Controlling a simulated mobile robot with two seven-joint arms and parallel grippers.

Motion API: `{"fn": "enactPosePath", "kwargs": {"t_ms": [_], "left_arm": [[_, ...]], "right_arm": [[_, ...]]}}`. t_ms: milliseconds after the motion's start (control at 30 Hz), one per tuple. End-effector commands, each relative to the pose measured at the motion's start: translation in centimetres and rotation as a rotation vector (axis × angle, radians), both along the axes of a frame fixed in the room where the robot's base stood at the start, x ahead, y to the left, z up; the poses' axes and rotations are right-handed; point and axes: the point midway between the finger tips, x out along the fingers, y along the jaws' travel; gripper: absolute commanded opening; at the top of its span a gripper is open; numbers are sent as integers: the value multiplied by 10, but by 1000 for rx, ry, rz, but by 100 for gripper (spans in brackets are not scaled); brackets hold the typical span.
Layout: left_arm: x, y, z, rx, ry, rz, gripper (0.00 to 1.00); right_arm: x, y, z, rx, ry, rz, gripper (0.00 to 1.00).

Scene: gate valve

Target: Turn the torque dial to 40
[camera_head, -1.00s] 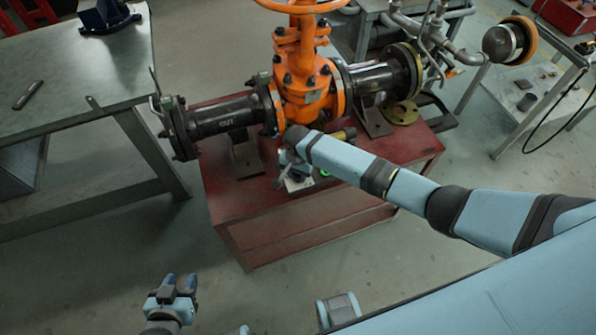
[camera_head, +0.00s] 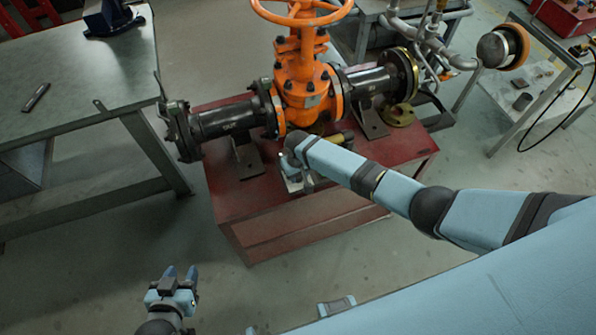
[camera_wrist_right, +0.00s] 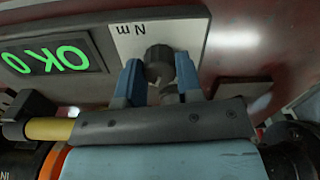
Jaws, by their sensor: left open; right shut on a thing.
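The torque dial (camera_wrist_right: 159,60) is a dark round knob on a pale plate marked "N m" in the right wrist view. My right gripper (camera_wrist_right: 158,72) has its blue fingers on either side of it, shut on it. A black display (camera_wrist_right: 52,57) with green characters is beside the plate; it appears tilted and seems to include "OK" and a zero. In the head view, my right arm largely hides the dial and its box. My left gripper (camera_head: 181,272) is open and empty at the lower left, away from the valve.
An orange gate valve (camera_head: 304,85) with dark flanged pipes stands on a red plinth (camera_head: 290,222). A yellow bar (camera_wrist_right: 48,129) lies close to my right gripper. A metal table (camera_head: 75,85) is at left, another (camera_head: 535,100) at right. Floor in front is clear.

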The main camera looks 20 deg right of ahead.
Motion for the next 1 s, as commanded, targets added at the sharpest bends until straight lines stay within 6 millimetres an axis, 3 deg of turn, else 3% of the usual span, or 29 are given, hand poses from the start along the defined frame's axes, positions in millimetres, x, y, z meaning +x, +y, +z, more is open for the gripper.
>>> {"fn": "enactPosePath", "kwargs": {"t_ms": [500, 1000], "left_arm": [[0, 2, 10, 3, -2, 3, 43], [0, 2, 10, 4, 1, 5, 43]], "right_arm": [[-1, 0, 0, 0, 2, 454, 9], [-1, 0, -1, 1, 2, 652, 9]]}}
